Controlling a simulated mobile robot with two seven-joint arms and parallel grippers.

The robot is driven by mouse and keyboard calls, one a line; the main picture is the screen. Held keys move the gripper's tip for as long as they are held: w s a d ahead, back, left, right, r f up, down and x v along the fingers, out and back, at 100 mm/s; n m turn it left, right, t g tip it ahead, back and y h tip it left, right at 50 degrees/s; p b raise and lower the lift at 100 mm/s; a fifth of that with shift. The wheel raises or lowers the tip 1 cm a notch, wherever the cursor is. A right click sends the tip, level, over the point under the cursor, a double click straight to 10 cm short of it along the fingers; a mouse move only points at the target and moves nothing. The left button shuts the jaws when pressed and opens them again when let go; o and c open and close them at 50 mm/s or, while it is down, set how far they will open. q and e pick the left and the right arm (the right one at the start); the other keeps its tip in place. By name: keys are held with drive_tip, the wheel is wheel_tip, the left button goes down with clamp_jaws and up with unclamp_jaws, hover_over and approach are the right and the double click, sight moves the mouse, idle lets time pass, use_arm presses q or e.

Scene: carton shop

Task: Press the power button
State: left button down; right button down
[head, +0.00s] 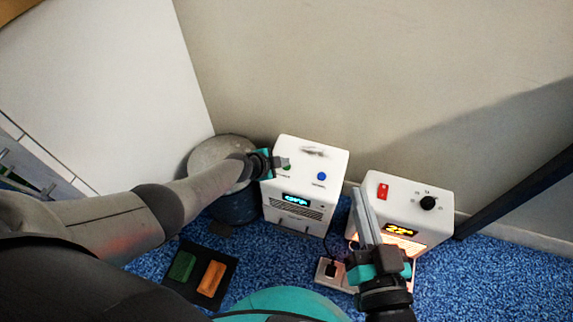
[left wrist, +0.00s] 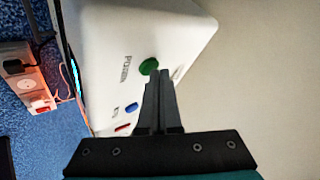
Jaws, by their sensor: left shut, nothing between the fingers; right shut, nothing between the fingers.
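A white box (head: 307,217) with a lit blue display stands on the carpet against the wall. On its top are a green button (head: 287,167) and a blue button (head: 322,176). In the left wrist view the green button (left wrist: 148,65) has the word POWER beside it. My left gripper (head: 283,163) is shut and empty, its tips right at the green button and partly covering it; I cannot tell whether they touch or press it. My right gripper (head: 357,192) is shut and empty, in front of a second white box (head: 405,207).
The second box has a red switch (head: 383,191), a black knob (head: 428,203) and an orange display. A power strip (head: 326,272) lies near my right gripper. A black pedal plate (head: 174,283) with green and orange pads lies front left. A grey round bin (head: 236,208) stands behind my left arm.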

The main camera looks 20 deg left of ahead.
idle(0.3)
use_arm(q)
drive_tip(key=shift+r+p, duration=0.4)
drive_tip(key=shift+r, duration=0.05)
wheel_tip(320, 180, up, 6)
drive_tip(key=p, duration=0.5)
drive_tip(key=shift+p, duration=0.3)
